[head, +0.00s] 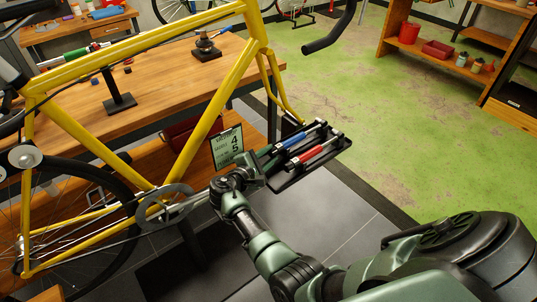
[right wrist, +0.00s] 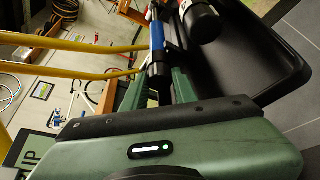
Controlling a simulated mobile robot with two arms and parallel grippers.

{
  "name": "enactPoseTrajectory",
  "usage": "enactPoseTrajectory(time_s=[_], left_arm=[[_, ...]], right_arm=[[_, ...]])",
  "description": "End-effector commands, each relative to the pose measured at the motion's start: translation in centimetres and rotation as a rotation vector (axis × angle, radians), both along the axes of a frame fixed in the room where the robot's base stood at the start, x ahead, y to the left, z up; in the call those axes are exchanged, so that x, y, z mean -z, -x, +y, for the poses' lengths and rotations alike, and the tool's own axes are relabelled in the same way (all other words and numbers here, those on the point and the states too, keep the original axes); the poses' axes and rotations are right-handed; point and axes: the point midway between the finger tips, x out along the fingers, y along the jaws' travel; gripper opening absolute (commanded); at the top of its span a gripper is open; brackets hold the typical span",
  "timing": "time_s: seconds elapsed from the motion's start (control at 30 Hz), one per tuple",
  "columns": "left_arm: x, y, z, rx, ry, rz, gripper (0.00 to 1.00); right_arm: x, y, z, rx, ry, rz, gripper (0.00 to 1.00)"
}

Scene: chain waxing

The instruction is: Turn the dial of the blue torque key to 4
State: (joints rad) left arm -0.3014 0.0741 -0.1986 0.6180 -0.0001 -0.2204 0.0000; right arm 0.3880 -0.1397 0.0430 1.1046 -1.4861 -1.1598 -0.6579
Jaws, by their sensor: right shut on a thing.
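The blue torque key (head: 300,137) lies slanted at the black tray (head: 285,183) on the right of the bike in the head view. In the right wrist view the key's blue shaft (right wrist: 157,36) runs into a black end part between my green fingers. My right gripper (right wrist: 158,84) is shut on this black end; in the head view the gripper (head: 262,165) is at the tray's near left end. The dial's markings cannot be read. A card (head: 227,147) beside the tray shows a 4 above a 5; its smaller text is unclear. My left gripper is out of view.
A red-handled tool (head: 315,153) lies close beside the blue key. The yellow bike frame (head: 205,118) stands left of my right arm, before a wooden bench (head: 165,85). Floor to the right of the tray is clear.

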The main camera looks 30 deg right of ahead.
Motion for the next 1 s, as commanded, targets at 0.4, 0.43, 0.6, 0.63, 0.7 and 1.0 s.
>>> enactPoseTrajectory(time_s=[0.4, 0.43, 0.6, 0.63, 0.7, 1.0], left_arm=[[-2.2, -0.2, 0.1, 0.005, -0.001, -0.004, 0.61], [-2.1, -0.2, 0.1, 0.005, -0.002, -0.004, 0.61], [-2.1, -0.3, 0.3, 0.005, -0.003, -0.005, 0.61], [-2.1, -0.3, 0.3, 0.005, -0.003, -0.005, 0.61], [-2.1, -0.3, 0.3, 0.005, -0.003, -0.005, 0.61], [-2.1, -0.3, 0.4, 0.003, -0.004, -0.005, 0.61]], right_arm=[[0.0, 0.0, -0.1, 0.002, 0.012, 0.182, 0.00], [0.1, 0.0, -0.1, 0.002, 0.012, 0.181, 0.00], [0.1, 0.0, -0.1, 0.001, 0.011, 0.179, 0.00], [0.1, 0.0, -0.1, 0.001, 0.012, 0.178, 0.00], [0.1, 0.0, 0.0, 0.001, 0.012, 0.178, 0.00], [0.1, 0.0, 0.0, 0.001, 0.012, 0.177, 0.00]])
